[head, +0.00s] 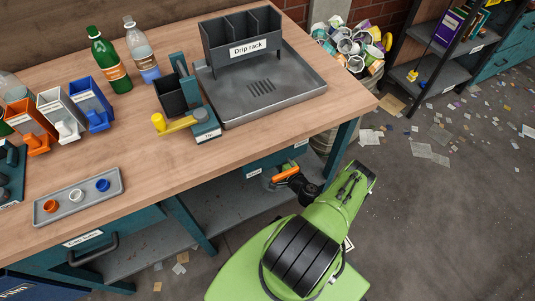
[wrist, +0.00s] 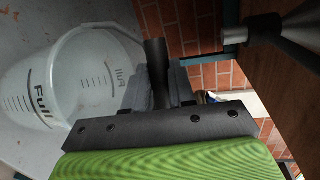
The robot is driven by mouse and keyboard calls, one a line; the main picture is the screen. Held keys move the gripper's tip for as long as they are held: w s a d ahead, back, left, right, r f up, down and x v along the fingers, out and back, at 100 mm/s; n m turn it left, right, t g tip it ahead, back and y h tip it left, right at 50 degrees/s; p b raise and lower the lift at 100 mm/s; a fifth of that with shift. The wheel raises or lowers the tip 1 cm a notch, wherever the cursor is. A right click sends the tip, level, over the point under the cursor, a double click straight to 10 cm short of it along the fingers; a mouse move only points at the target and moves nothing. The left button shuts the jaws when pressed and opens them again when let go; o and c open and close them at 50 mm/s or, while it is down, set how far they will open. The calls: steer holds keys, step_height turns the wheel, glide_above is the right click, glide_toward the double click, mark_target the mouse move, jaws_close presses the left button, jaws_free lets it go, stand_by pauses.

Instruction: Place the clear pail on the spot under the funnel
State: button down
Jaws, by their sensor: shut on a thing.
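The clear pail (wrist: 75,85) is at the left of the wrist view, whitish and see-through, with dark level marks and the word "Full" on its wall. In the head view my gripper (head: 287,176) is low beside the front of the bench, and the pail cannot be made out there. A grey cone with a dark spout, seemingly the funnel (wrist: 285,28), is at the upper right of the wrist view, apart from the pail. The spot under it is not in view.
The wooden bench (head: 200,165) holds a grey drip rack (head: 243,47), bottles, small bins and a tray (head: 90,192) of caps. A heap of cups (head: 352,45) stands behind its right end. A dark shelf (head: 440,75) is at the right. The littered floor there is otherwise open.

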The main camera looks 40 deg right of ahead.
steer(key=x, duration=0.2)
steer(key=b+x, duration=0.1)
steer(key=x, duration=0.2)
steer(key=r+b+x, duration=0.1)
steer(key=x, duration=0.2)
steer(key=shift+w, duration=0.2)
step_height(320, 180, down, 3)
steer(key=shift+s+f+b, duration=0.1)
steer(key=shift+f+b, duration=0.15)
steer(key=shift+b, duration=0.95)
steer(key=shift+r, duration=0.15)
steer(key=c, duration=0.9)
jaws_free()
steer(key=shift+c, duration=0.2)
